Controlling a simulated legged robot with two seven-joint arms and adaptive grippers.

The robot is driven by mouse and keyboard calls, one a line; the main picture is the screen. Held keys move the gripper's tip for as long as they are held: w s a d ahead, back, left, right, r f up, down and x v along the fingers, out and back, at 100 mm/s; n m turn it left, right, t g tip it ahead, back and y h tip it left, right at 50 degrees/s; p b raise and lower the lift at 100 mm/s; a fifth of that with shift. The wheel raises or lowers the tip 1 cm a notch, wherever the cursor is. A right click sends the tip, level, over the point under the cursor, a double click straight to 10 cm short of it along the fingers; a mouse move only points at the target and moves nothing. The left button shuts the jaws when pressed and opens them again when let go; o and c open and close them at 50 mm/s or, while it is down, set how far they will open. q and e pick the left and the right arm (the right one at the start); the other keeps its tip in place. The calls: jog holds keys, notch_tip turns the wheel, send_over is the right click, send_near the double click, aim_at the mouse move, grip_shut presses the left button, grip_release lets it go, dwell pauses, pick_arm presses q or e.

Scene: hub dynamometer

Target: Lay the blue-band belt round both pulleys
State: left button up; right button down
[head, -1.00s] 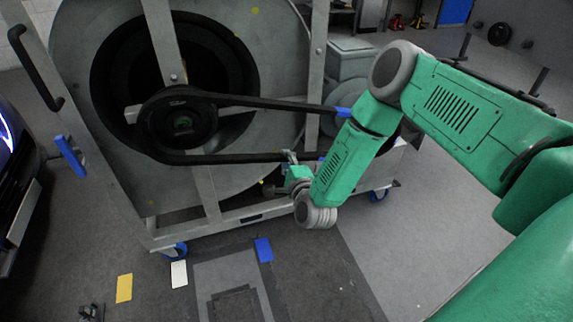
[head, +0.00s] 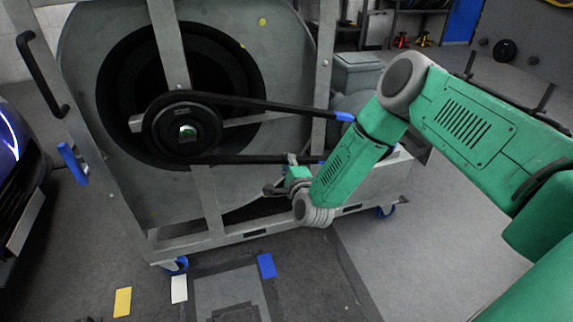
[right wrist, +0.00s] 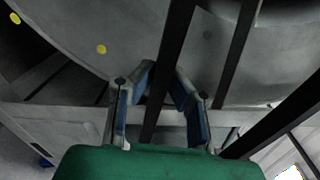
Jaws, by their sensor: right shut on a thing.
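The black belt (head: 265,103) runs round the large left pulley (head: 183,129). Its upper and lower runs stretch right towards my right arm. Blue patches (head: 345,116) show at the right ends of both runs. The second pulley is hidden behind my forearm, so I cannot tell whether the belt is round it. My left gripper is not in view.
The grey wheeled frame (head: 250,232) carries a large drum cover (head: 100,170). A grey box (head: 357,72) stands behind. A blue car (head: 12,140) is at the left edge.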

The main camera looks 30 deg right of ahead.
jog(key=shift+a+r, duration=0.1)
jog(key=shift+f, duration=0.25)
dwell(0.5)
jog(key=c, duration=1.5)
grip_release()
jog(key=shift+o, duration=0.4)
jog(key=o, duration=0.3)
